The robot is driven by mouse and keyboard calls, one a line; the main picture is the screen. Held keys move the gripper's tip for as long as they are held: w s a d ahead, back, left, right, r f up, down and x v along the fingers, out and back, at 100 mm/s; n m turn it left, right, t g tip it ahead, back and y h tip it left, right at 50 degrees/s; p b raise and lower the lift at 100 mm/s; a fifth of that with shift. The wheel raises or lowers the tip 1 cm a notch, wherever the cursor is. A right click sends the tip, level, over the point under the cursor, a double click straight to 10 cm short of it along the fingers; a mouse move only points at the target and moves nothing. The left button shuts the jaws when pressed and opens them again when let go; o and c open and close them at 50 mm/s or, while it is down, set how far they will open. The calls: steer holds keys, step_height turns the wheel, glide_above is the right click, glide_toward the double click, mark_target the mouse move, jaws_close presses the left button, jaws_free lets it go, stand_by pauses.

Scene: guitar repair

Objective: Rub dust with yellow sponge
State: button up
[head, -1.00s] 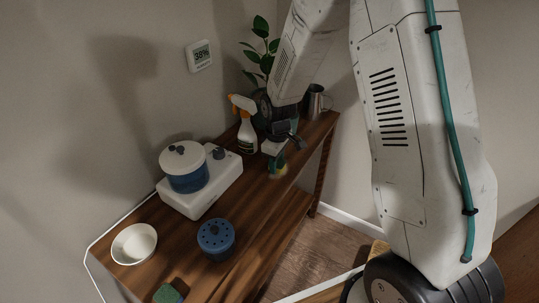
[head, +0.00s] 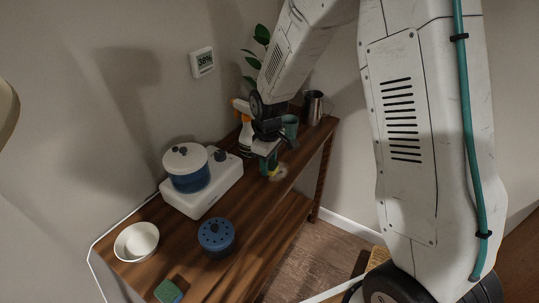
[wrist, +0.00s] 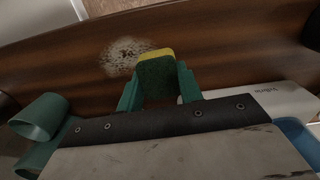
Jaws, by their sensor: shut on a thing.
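My gripper (wrist: 158,82) has its teal fingers shut on a sponge (wrist: 156,72) with a dark green face and a yellow edge. In the head view the held sponge (head: 271,163) hangs low over the wooden table, partly hidden by my wrist. The pale, speckled dust patch (wrist: 128,54) lies on the wood. The sponge's yellow end overlaps the patch's lower right edge in the wrist view; I cannot tell whether it touches. In the head view the dust (head: 281,173) shows just right of the sponge.
On the wooden table (head: 262,215) stand a spray bottle (head: 245,138), a metal pitcher (head: 313,108), a white box with a blue pot (head: 188,178), a blue perforated container (head: 216,237) and a white bowl (head: 136,242). A green sponge (head: 168,292) lies at the near end.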

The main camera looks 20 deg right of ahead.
steer(key=shift+r, duration=1.8)
steer(key=shift+a, duration=0.1)
